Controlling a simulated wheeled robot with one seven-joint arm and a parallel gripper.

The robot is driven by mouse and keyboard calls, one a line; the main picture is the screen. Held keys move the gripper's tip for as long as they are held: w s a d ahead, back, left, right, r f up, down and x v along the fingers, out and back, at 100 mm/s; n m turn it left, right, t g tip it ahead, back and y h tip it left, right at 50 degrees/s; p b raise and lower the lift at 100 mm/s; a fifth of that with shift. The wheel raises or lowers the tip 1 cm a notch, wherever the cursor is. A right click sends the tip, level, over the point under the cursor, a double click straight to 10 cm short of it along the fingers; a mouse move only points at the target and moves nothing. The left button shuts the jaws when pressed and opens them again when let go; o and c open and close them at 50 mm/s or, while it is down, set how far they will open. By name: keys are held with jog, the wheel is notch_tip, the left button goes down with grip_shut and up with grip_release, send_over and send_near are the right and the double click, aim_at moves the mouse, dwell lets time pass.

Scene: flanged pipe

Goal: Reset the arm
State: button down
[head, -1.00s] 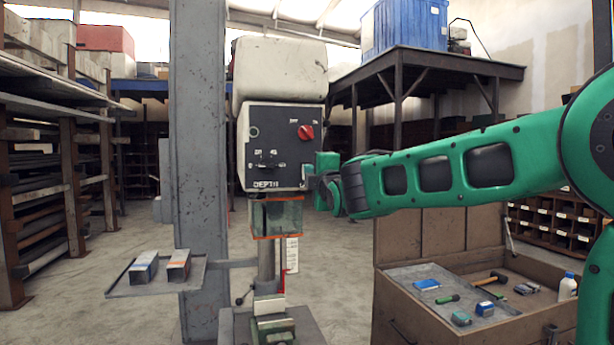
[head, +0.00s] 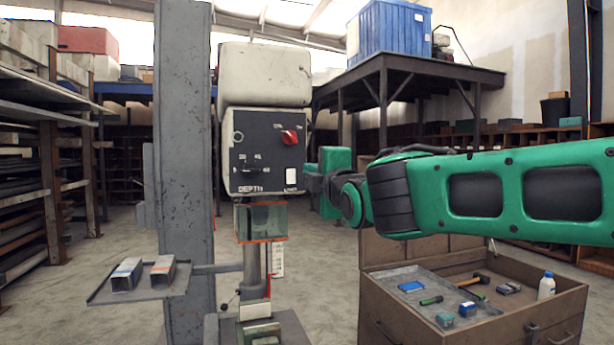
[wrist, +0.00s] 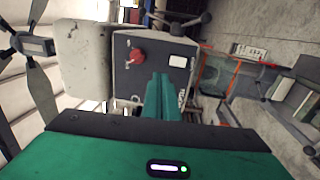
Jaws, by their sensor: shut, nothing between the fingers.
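My green arm (head: 470,195) reaches in from the right edge of the head view. My gripper's green body (head: 335,160) is just right of the drill press's control panel (head: 262,150), with a gap between them in that picture. In the wrist view, my gripper (wrist: 162,78) has its green fingers together and empty, pointing toward the panel. The red knob (wrist: 138,56) and a white switch (wrist: 178,60) show beyond the fingertips. In the head view the fingertips are not clear.
A grey column (head: 185,150) and a side tray (head: 120,292) with two metal blocks are left of the drill press. A tool chest (head: 370,310) with tools stands below my arm. A steel platform (head: 440,65) bears a blue crate (head: 388,35). Shelving lines the left.

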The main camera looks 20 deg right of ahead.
jog(key=s+d+f+m+g+h, duration=0.1)
jog(key=s+d+f+m+g, duration=0.25)
jog(key=d+f, duration=0.35)
jog(key=s+d+f+m+g+h, duration=0.1)
jog(key=s+d+f+m+g, duration=0.25)
jog(key=f, duration=0.55)
jog(key=s+d+f+m+g+h, duration=0.1)
jog(key=s+d+f+m+g, duration=0.35)
jog(key=f, duration=0.45)
jog(key=s+d+f+m+g+y, duration=0.1)
jog(key=s+f+m+g, duration=0.3)
jog(key=s, duration=0.9)
jog(key=s+d+f+m+g+y, duration=0.1)
jog(key=s+f+m+g, duration=0.3)
jog(key=s+f+m, duration=0.5)
jog(key=s+f+y, duration=0.1)
jog(key=s+f, duration=0.1)
jog(key=s, duration=0.2)
jog(key=shift+d, duration=0.1)
